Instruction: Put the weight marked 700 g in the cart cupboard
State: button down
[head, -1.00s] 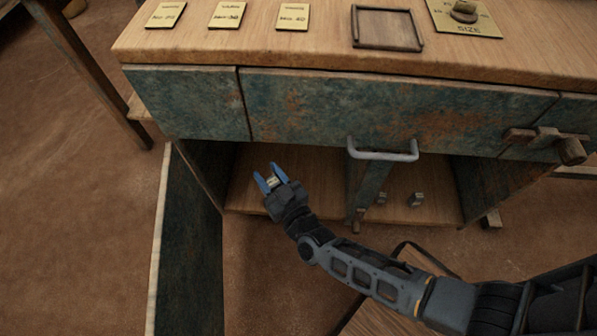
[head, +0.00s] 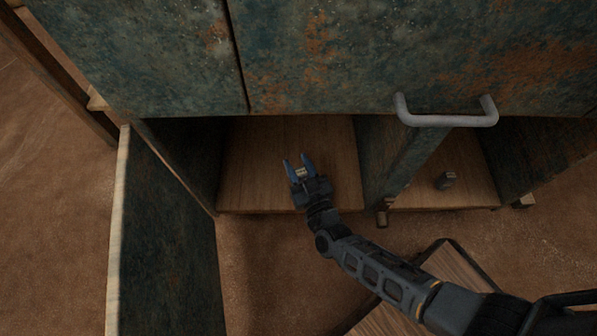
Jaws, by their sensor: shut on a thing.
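My gripper (head: 297,164) is shut on a small pale block with dark marking, the weight (head: 300,172). The marking is too small to read. The gripper and weight are inside the left compartment of the cart cupboard (head: 250,180), above or at its wooden floor; I cannot tell whether the weight touches the floor. The cupboard's left door (head: 165,240) stands open toward me.
A divider (head: 400,160) parts the two compartments. A grey drawer handle (head: 445,115) juts out above. A wooden stool or board (head: 450,265) lies at lower right. The left compartment floor is otherwise clear.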

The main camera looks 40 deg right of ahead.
jog(key=shift+f+b, duration=0.6)
jog(key=shift+f, duration=0.7)
jog(key=shift+f, duration=0.2)
jog(key=c, duration=0.7)
grip_release()
jog(key=shift+o, duration=0.2)
jog(key=shift+r, duration=0.15)
jog(key=shift+s+a, duration=0.1)
jog(key=shift+s, duration=0.25)
jog(key=p+v, duration=0.3)
jog(key=v, duration=0.8)
jog(key=shift+s, duration=0.2)
jog(key=shift+a, duration=0.15)
